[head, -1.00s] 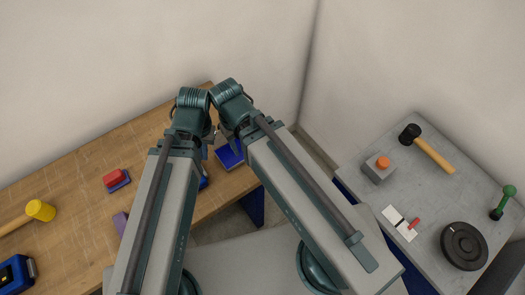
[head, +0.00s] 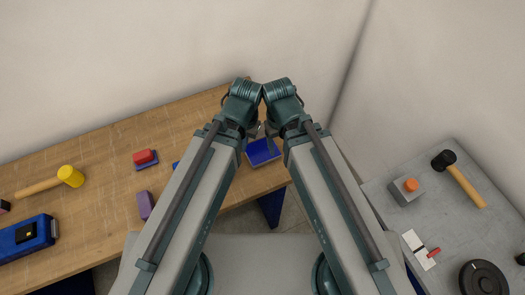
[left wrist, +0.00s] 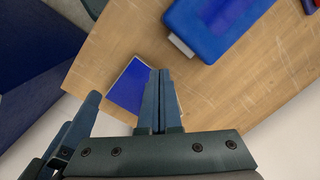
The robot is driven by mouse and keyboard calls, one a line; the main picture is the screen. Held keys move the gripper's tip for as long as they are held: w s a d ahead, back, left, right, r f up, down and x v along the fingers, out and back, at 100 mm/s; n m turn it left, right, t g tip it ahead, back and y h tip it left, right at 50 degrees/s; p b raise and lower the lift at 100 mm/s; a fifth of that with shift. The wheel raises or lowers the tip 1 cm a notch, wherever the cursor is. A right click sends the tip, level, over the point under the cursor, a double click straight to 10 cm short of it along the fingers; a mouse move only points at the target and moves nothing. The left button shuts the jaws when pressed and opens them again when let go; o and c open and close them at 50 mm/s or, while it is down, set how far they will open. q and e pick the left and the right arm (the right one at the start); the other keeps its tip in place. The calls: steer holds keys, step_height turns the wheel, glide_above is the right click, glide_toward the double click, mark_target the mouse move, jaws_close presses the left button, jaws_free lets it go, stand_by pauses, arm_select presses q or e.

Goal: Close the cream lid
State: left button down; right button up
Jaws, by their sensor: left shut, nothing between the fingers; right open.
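No cream lid can be made out for certain. A blue square thing with a thin pale edge (head: 262,151) lies near the right end of the wooden table, just beyond and below the grippers. It also shows in the left wrist view (left wrist: 128,88), partly hidden behind my left fingers. My left gripper (left wrist: 160,72) is shut and empty, in front of that blue thing's edge. In the head view its fingers are mostly hidden by the arm. My right gripper (head: 268,130) is open and empty, close beside the left one. Fingers beside the left gripper show in the left wrist view.
A blue case with a grey latch (left wrist: 215,28) lies on the wooden table. A grey table (head: 405,222) stands at right.

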arm_select(q)
steer(key=w+a+r+n+h+p, duration=0.1)
steer(key=w+r+n+h+p, duration=0.1)
steer(key=w+r+n+p, duration=1.2)
arm_select(e)
step_height(320, 180, up, 12)
steer(key=b, duration=0.2)
arm_select(q)
step_height(320, 180, down, 13)
steer(key=s+d+m+b, duration=0.2)
steer(key=m+b, duration=0.1)
steer(key=b, duration=0.7)
steer(key=shift+d+b, duration=0.3)
steer(key=shift+b, duration=0.1)
arm_select(e)
step_height(320, 180, down, 11)
arm_select(q)
steer(key=shift+a+r, duration=0.1)
arm_select(e)
steer(key=shift+r, duration=0.15)
